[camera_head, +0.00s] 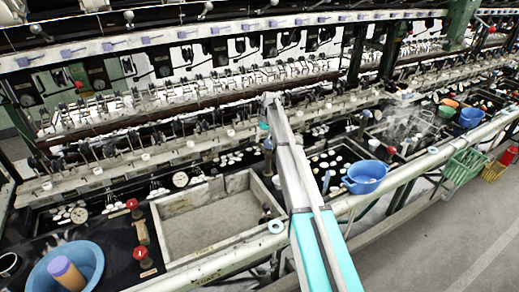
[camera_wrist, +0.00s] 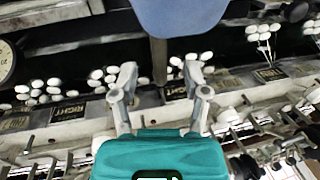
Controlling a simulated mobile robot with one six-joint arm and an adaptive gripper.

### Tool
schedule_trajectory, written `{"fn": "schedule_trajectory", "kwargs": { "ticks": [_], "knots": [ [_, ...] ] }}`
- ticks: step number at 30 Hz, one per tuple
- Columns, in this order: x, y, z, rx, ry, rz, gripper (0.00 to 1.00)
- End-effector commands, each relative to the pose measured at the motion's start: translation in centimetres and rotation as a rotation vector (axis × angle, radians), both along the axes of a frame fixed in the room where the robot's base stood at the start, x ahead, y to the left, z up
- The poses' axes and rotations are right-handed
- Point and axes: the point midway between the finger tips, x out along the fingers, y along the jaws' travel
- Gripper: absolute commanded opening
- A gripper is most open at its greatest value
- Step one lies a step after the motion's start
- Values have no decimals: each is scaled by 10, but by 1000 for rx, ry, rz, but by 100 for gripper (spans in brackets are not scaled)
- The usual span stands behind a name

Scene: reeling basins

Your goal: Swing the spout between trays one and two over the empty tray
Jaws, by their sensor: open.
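A grey tray with a bare floor (camera_head: 208,216) lies left of my arm in the head view. A dark basin with white cocoons (camera_head: 325,165) lies to its right. A small upright piece with a blue-grey top (camera_head: 268,145), apparently the spout, stands between them, just below my gripper (camera_head: 264,118). In the wrist view my gripper (camera_wrist: 160,80) has its fingers apart. A dark stem (camera_wrist: 158,58) under a large blue-grey part (camera_wrist: 180,14) shows between the fingertips; I cannot tell whether they touch it. The spout's outlet is not clear.
A blue bowl (camera_head: 365,177) sits on the front rail at right. A blue basin with an orange cylinder (camera_head: 66,270) is at lower left. Red-topped valves (camera_head: 142,254) stand left of the grey tray. Reeling machinery runs behind.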

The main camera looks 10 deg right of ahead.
Motion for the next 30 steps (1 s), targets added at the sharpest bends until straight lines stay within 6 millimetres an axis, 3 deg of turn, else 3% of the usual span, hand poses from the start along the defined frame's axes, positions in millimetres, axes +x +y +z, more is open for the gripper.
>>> {"fn": "schedule_trajectory", "kwargs": {
  "ticks": [12,28,30],
  "knots": [
    [-2,5,-30,0,0,0,60],
    [-2,6,-33,0,0,0,60],
    [-2,6,-33,0,0,0,47]
  ]
}}
